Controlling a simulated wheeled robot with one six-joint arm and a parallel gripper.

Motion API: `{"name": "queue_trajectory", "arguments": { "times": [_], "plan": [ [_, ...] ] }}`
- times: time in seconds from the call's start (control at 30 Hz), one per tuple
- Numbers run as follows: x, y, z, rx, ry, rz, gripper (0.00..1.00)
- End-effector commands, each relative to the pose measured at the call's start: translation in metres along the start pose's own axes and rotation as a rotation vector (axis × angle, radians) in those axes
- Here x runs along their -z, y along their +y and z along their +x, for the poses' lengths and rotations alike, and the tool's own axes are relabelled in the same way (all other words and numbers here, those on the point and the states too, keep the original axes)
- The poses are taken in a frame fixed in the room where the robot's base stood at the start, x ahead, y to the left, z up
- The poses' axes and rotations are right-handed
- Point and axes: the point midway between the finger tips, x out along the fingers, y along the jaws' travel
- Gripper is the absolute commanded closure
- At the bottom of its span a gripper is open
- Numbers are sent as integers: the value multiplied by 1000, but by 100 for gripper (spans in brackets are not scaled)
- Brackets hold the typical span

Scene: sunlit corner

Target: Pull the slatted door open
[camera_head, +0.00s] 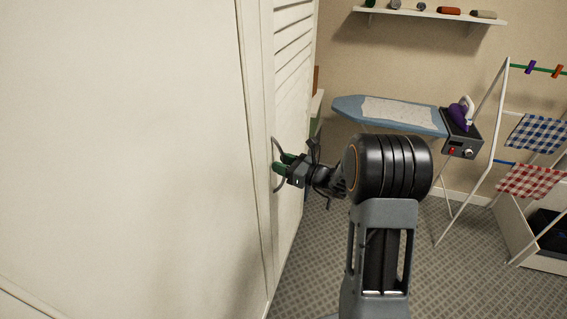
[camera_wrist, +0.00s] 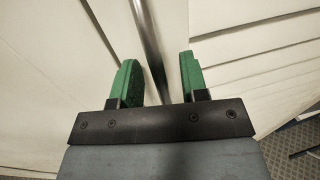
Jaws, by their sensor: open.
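The slatted door (camera_head: 292,95) is cream with horizontal slats and stands to the right of a plain cream panel in the head view. Its slats (camera_wrist: 260,45) also show at the right of the wrist view. A curved metal handle (camera_head: 275,150) sits near its left edge. My gripper (camera_head: 284,164) has green fingers and is at the handle. In the wrist view the handle bar (camera_wrist: 151,45) runs down between the two open fingers (camera_wrist: 160,80), with gaps on both sides. Whether the door is slightly ajar I cannot tell.
A blue ironing board (camera_head: 355,108) with a purple iron (camera_head: 460,114) stands behind my arm. A drying rack (camera_head: 480,150) with checked cloths stands at the right, and a wall shelf (camera_head: 425,13) hangs above. Patterned floor (camera_head: 400,250) lies clear near the door.

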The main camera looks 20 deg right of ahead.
Motion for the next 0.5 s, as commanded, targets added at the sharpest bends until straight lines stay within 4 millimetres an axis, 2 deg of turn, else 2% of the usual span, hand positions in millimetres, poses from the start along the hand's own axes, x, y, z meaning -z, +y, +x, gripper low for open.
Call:
{"name": "queue_trajectory", "arguments": {
  "times": [0.2,0.5],
  "plan": [
    [0,0,0,0,0,0,59],
    [0,0,0,0,0,-1,88]
  ]
}}
